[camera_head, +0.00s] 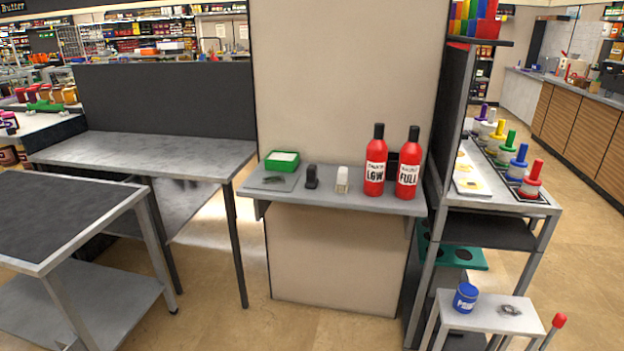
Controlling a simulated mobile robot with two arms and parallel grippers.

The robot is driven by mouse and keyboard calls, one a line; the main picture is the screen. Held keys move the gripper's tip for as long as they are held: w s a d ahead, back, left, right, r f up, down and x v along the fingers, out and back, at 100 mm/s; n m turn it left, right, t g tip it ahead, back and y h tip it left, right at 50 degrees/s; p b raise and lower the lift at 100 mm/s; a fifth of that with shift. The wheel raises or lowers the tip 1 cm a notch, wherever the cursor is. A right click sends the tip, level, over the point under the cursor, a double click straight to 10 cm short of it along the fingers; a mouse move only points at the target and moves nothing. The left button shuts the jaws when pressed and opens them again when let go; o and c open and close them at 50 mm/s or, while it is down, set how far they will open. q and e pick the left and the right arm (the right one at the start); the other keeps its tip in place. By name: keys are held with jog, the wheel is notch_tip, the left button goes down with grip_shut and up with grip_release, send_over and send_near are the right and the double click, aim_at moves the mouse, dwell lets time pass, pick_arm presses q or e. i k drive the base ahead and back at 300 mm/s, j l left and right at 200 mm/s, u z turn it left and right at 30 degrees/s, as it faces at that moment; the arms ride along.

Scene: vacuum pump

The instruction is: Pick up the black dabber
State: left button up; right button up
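A small black dabber (312,177) stands upright on the grey wall shelf (335,198) in the middle of the view. A small white dabber-like item (342,180) stands just to its right. To its left, a green tray with a white top (283,160) and a small dark item (273,179) sit on a flat grey plate. Neither of my grippers shows in the head view, so nothing is seen touching the black dabber.
Two red bottles (376,165) with black caps, labelled LOW and FULL, stand at the shelf's right side, with a dark item partly hidden behind them. Grey tables (160,152) stand to the left. A rack with coloured-handled tools (505,160) and a low white stool (485,318) stand right.

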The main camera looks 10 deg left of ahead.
aim_at(312, 181)
jog(key=i+j+z, duration=0.3)
jog(key=i+j, duration=0.35)
jog(key=j, duration=0.15)
